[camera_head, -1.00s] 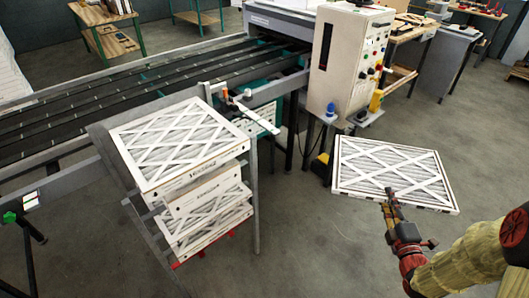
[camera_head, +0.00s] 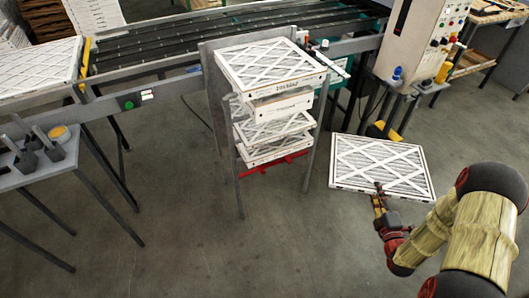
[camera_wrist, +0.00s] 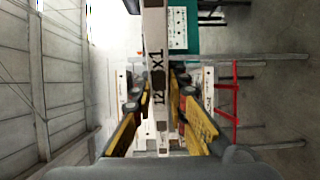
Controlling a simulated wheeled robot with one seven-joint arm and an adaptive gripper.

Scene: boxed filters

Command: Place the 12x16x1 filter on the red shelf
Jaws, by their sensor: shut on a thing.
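A flat white pleated filter (camera_head: 381,167) with a lattice face is held out level at the right in the head view. My gripper (camera_head: 378,190) is shut on its near edge. In the wrist view the filter's edge (camera_wrist: 155,60) stands between the yellow-padded fingers (camera_wrist: 160,115); its print reads "12" and "x1", with the middle hidden. The red shelf (camera_head: 275,163) is the lowest level of a grey rack left of the held filter.
A filter with a printed edge (camera_head: 270,65) lies on the rack's top. A conveyor (camera_head: 180,45) runs behind, with another filter (camera_head: 35,68) at its left end. A control cabinet (camera_head: 425,40) stands behind the held filter. Open floor (camera_head: 250,250) lies in front of the rack.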

